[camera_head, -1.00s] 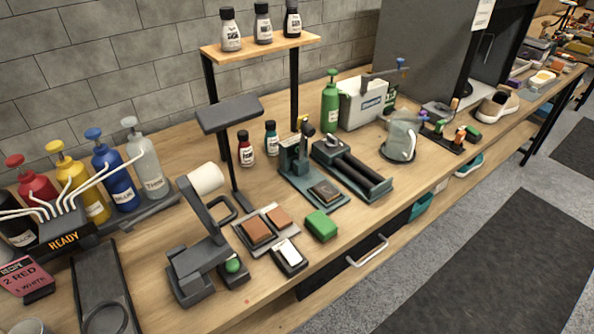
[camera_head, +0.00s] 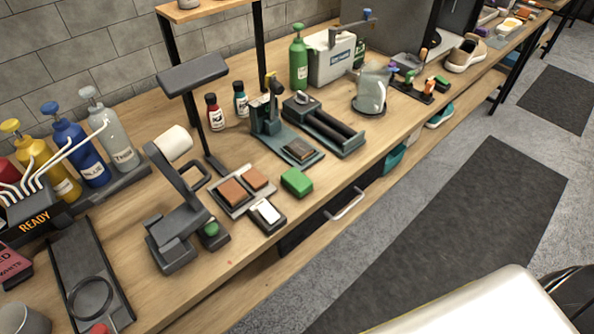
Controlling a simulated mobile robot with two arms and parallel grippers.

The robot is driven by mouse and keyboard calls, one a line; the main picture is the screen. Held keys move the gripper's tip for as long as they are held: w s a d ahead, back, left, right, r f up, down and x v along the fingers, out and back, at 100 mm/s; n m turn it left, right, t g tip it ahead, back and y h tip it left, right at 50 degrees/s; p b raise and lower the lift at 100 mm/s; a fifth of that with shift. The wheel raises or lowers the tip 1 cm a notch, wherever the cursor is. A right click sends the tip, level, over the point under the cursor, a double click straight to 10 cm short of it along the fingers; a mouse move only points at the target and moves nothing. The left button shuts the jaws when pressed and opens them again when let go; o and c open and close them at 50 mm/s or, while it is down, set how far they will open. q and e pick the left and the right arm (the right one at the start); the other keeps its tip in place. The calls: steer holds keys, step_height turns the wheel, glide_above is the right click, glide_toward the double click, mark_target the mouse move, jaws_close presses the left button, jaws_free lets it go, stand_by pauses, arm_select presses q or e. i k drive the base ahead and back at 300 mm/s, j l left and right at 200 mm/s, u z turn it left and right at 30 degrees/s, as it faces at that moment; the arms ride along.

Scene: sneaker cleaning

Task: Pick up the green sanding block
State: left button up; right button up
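The green sanding block (camera_head: 297,181) lies on the wooden workbench (camera_head: 325,213), near its front edge. It sits just right of a grey tray (camera_head: 236,208) with two brown blocks (camera_head: 233,192), and behind a dark holder with a white-topped block (camera_head: 267,212). Nothing covers the block and nothing touches it from above. Neither of my grippers shows in this view.
A drawer handle (camera_head: 346,204) sticks out from the bench front. A dark green clamp stand (camera_head: 268,122) and a roller device (camera_head: 328,128) stand behind the block. A grey lamp-like stand (camera_head: 178,220) is to the left. My pale body part fills the bottom right.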

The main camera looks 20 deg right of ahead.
mark_target(295, 181)
steer(key=l+u, duration=0.35)
steer(key=l, duration=0.3)
steer(key=l+u, duration=0.35)
steer(key=l, duration=0.3)
steer(key=k+j, duration=0.05)
